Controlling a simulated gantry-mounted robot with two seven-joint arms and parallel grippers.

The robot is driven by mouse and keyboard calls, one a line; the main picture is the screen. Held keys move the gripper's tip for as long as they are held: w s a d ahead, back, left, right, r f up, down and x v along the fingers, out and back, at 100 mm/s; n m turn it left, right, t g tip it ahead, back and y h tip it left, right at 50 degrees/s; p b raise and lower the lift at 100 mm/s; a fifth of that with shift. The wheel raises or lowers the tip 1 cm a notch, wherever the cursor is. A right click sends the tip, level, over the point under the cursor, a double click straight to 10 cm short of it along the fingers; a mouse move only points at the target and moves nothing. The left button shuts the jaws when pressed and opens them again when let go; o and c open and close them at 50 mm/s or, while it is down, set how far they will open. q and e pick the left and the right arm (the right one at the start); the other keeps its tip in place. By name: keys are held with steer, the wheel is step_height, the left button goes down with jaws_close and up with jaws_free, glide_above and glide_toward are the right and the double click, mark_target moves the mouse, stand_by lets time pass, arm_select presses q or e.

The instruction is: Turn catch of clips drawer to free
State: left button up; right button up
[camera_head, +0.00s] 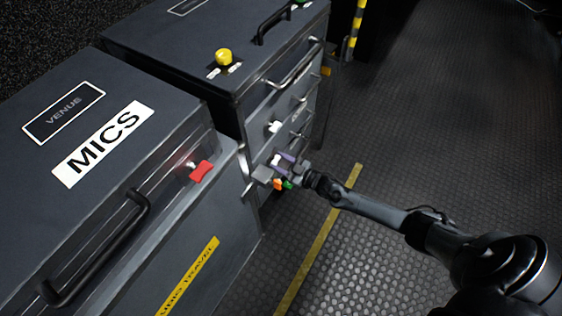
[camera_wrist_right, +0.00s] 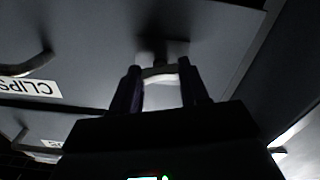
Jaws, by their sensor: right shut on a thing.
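The clips drawer front (camera_wrist_right: 90,50) fills much of the right wrist view, with its CLIPS label (camera_wrist_right: 28,86) upside down at the left. A pale catch (camera_wrist_right: 160,73) stands out from this front. My right gripper (camera_wrist_right: 159,70) has its two dark purple fingers on either side of the catch and is shut on it. In the head view my right gripper (camera_head: 286,160) is at the lower drawers of the dark drawer case (camera_head: 232,112), by a small white catch (camera_head: 275,160). The catch's exact angle is hard to tell. My left gripper is not in view.
Another white catch (camera_head: 274,127) and a bar handle (camera_head: 294,68) are on drawers above. A yellow knob (camera_head: 223,56) is on the case top. A MICS case (camera_head: 140,185) with a red latch (camera_head: 201,171) stands at the left. The ribbed floor (camera_head: 440,130) at the right is clear.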

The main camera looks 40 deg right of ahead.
steer(key=shift+r+n+p, duration=0.15)
steer(key=shift+n+p, duration=0.5)
steer(key=shift+n, duration=5.85)
steer(key=o, duration=1.1)
steer(key=shift+w+a, duration=0.1)
steer(key=shift+c, duration=0.2)
